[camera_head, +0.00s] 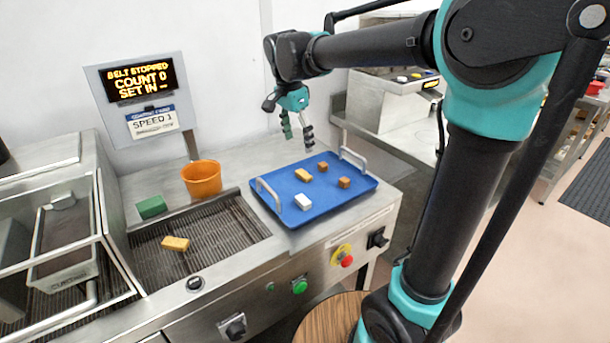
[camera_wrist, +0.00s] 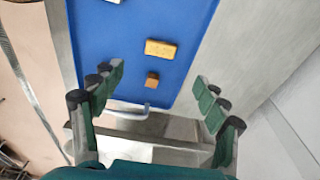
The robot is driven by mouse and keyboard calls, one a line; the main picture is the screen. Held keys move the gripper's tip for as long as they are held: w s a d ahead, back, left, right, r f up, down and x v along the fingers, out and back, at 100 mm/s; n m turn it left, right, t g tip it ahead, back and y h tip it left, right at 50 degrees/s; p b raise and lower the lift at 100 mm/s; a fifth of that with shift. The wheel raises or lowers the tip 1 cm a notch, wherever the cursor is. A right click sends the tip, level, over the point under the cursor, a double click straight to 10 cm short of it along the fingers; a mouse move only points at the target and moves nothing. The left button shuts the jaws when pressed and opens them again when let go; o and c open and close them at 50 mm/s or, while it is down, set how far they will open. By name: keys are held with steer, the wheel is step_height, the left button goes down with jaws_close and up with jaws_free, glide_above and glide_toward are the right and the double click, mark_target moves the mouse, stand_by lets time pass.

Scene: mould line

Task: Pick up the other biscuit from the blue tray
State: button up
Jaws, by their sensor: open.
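A golden biscuit (camera_head: 303,175) lies flat on the blue tray (camera_head: 330,204), towards its far side. In the wrist view the biscuit (camera_wrist: 160,49) lies beyond my fingertips, on the blue tray (camera_wrist: 178,18). My gripper (camera_head: 297,139) is open and empty, with its fingers pointing down above the tray's far edge. In the wrist view my gripper (camera_wrist: 159,78) has its fingers wide apart, with nothing between them touched. Another golden biscuit (camera_head: 175,243) lies on the dark belt, left of the tray.
Two brown cubes (camera_head: 323,166) (camera_head: 344,182) and a white block (camera_head: 303,201) share the tray. A metal handle (camera_head: 269,195) rises at each end. An orange bucket (camera_head: 202,179) and green block (camera_head: 151,207) stand to the left. A sign (camera_head: 139,84) reads "BELT STOPPED".

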mark_target(303, 173)
steer(key=f, duration=0.3)
steer(key=d+f, duration=0.1)
steer(key=f, duration=0.3)
steer(key=w+f, duration=0.1)
steer(key=f, duration=0.3)
steer(key=shift+d, duration=0.2)
steer(key=c, duration=0.9)
